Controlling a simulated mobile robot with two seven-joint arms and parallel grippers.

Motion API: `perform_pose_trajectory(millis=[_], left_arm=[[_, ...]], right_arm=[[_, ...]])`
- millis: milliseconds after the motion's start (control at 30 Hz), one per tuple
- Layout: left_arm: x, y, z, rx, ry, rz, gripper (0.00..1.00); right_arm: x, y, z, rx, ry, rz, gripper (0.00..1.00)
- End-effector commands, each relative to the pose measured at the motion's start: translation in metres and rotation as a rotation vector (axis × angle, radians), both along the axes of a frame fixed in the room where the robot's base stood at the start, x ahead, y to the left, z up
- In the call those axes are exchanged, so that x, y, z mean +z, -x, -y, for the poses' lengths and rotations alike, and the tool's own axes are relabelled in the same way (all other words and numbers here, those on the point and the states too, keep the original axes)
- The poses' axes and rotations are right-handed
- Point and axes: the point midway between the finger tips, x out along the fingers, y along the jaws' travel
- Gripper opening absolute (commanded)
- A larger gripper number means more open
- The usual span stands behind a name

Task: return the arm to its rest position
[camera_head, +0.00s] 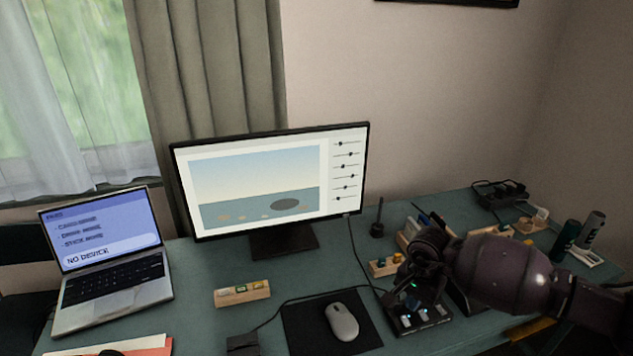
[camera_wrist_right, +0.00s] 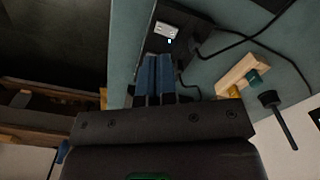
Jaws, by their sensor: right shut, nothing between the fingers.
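My right arm comes in from the right edge in the head view. Its gripper (camera_head: 408,292) is over the right part of the desk, just above a black box with small lit parts on top (camera_head: 425,320). In the right wrist view the two blue-grey fingers of the gripper (camera_wrist_right: 155,72) are together with nothing between them. The black box (camera_wrist_right: 183,22) lies beyond the fingertips there, with a pale panel and a small light. I cannot tell whether the fingertips touch it. My left gripper is not in view.
The teal desk (camera_head: 215,325) holds a laptop (camera_head: 110,270), a monitor (camera_head: 270,180), a wooden block with coloured pieces (camera_head: 242,293) and a mouse (camera_head: 341,321) on a black mat (camera_head: 305,335). Dark green and grey cylinders (camera_head: 578,240) stand at right. Cables cross the desk.

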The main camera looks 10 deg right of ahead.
Motion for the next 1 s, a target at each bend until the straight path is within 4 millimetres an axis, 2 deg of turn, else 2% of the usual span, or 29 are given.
perform_pose_trajectory(millis=[133, 233, 367, 533, 600, 733, 867, 1000], left_arm=[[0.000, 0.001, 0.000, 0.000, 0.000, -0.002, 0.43], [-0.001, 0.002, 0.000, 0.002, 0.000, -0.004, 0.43], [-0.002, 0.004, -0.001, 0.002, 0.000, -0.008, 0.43], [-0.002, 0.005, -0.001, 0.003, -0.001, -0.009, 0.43], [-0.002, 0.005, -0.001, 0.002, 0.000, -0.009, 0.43], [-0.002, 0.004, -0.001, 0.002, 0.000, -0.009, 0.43], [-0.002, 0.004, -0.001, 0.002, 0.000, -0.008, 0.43], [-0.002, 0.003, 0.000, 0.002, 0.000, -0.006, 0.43]], right_arm=[[0.000, -0.003, -0.003, -0.076, -0.018, 0.021, 0.00], [0.002, -0.011, -0.020, -0.204, -0.127, 0.057, 0.00], [0.018, -0.021, -0.061, -0.426, -0.389, 0.057, 0.00], [0.068, -0.037, -0.126, -0.746, -0.815, -0.048, 0.00], [0.089, -0.040, -0.148, -0.884, -0.988, -0.135, 0.00], [0.123, -0.043, -0.176, -1.156, -1.284, -0.360, 0.00], [0.150, -0.046, -0.185, -1.443, -1.540, -0.647, 0.00], [0.160, -0.049, -0.175, -1.766, -1.757, -1.017, 0.00]])
